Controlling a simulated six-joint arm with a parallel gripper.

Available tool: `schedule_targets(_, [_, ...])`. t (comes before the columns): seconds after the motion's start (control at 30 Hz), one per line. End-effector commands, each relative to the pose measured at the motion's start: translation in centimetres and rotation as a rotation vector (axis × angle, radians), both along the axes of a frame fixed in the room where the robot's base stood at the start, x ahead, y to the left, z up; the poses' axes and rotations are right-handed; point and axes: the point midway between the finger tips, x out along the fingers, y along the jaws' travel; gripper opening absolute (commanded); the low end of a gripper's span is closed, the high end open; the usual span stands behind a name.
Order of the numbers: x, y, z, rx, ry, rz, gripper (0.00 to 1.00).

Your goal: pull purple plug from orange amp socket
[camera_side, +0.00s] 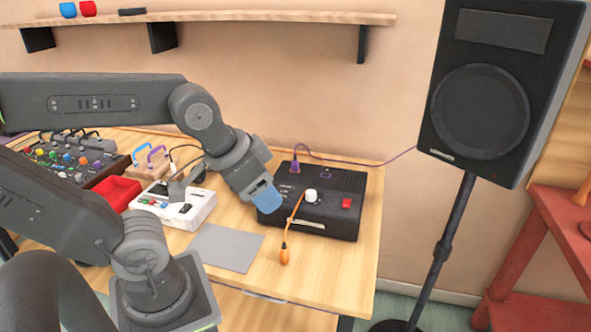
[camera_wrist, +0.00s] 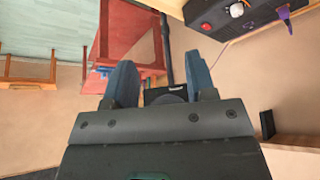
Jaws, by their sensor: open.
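The purple plug (camera_side: 295,167) stands upright at the back left of the black amp (camera_side: 328,218), and its purple cable runs right to the speaker. The plug also shows at the top right of the wrist view (camera_wrist: 284,13). I cannot make out an orange socket. My gripper (camera_side: 268,198) has blue fingers and hangs at the amp's front left in the side view, hiding part of it. The plug is behind and right of the fingers, apart from them. In the wrist view my gripper (camera_wrist: 160,64) is open, with nothing held between the fingers.
A grey mat (camera_side: 226,248), white device (camera_side: 178,212) and red tray (camera_side: 118,192) lie left. A speaker (camera_side: 490,100) stands right.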

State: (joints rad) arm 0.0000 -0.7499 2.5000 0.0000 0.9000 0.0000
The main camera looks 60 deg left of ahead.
Motion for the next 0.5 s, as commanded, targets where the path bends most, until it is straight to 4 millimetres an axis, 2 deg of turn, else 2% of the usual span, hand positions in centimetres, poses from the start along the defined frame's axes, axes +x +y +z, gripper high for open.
schedule_targets(0.23, [0.0, 0.0, 0.0, 0.0, 0.0, 0.0, 0.51])
schedule_targets(0.33, [0.2, 0.1, 0.1, 0.0, 0.002, 0.004, 0.56])
schedule_targets(0.43, [1.3, 0.6, 0.7, -0.002, 0.016, 0.033, 0.56])
schedule_targets(0.5, [2.9, 1.5, 1.4, -0.005, 0.036, 0.072, 0.56])
